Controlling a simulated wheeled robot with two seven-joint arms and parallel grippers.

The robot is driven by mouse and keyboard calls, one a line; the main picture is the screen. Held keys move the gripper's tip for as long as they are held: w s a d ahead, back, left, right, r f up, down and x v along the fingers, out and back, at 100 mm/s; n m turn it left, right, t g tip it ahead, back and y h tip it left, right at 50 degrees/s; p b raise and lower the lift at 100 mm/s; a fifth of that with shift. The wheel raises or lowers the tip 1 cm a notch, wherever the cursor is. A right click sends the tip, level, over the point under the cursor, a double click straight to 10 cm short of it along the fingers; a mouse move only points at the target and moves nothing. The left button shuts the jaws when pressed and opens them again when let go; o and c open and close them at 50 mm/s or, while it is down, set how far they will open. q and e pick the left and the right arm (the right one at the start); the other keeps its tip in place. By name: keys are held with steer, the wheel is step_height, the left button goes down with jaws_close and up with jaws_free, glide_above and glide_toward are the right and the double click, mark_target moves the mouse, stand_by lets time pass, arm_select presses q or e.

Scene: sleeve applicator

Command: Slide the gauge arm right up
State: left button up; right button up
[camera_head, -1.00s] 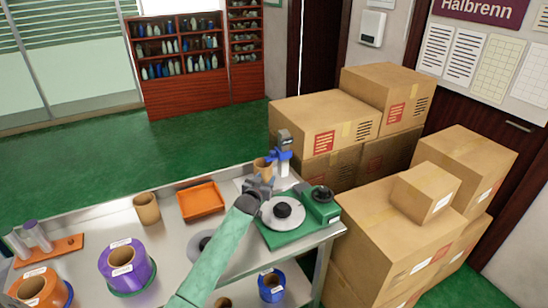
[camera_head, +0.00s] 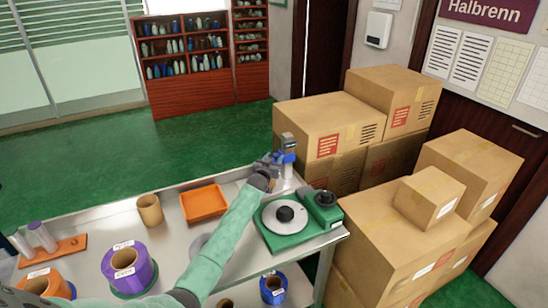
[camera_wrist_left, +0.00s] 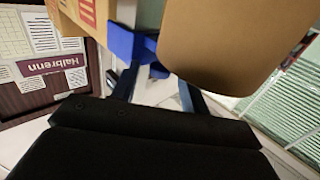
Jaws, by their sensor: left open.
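The gauge stand (camera_head: 288,144) stands at the back right of the bench, with a grey head, a pale post and a blue slider that I take to be the gauge arm (camera_head: 287,158). My left gripper (camera_head: 274,166) is open beside the blue part, on its left. In the left wrist view a bright blue block (camera_wrist_left: 124,43) shows close to the open fingers (camera_wrist_left: 160,92); I cannot tell whether they touch it. A large tan rounded surface (camera_wrist_left: 230,45) fills the upper right there. My right gripper is out of view.
A green turntable unit (camera_head: 285,222) stands right in front of the gauge. An orange tray (camera_head: 204,202), a tan tube (camera_head: 150,209) and a purple roll (camera_head: 126,268) stand left. Stacked cartons (camera_head: 330,128) rise behind and right of the bench.

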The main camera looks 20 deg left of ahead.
arm_select(q)
steer(key=shift+w, duration=0.2)
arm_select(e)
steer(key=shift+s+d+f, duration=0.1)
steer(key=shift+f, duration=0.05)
